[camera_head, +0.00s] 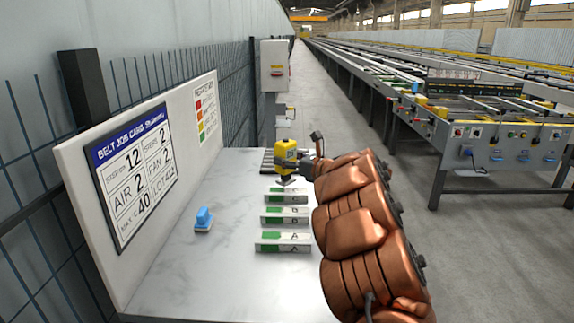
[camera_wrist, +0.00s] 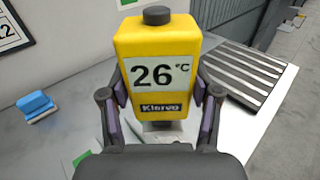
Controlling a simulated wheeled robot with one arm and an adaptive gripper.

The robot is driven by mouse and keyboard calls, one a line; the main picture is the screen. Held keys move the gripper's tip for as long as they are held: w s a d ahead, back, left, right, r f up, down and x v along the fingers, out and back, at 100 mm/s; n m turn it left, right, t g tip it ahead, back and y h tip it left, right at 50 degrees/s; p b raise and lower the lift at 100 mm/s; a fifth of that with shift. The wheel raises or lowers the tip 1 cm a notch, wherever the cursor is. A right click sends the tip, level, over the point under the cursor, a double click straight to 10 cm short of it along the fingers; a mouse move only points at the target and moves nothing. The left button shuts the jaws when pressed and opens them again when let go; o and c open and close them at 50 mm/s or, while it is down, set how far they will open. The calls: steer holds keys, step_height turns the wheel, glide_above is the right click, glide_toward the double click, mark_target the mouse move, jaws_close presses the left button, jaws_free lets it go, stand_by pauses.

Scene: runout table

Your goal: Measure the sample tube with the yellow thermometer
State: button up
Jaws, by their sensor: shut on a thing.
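The yellow thermometer (camera_head: 286,152) is held in my gripper (camera_head: 297,167) above the far part of the table. In the wrist view the thermometer (camera_wrist: 158,45) is upright between my two fingers, with a dark knob on top. Its display reads 26 °C, above the name Klarvo. My gripper is shut on its sides. The thermometer's lower end is mostly hidden in the wrist view. I cannot make out a sample tube in either view.
White-and-green lettered blocks (camera_head: 283,242) lie in a row on the marble table (camera_head: 205,270). A blue block-like item (camera_head: 203,219) lies left, near the job card board (camera_head: 135,172). A dark ribbed rack (camera_wrist: 244,76) sits right of the thermometer. Conveyors (camera_head: 480,135) stand beyond, right.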

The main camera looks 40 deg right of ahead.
mark_target(291, 147)
steer(key=shift+r, duration=2.1)
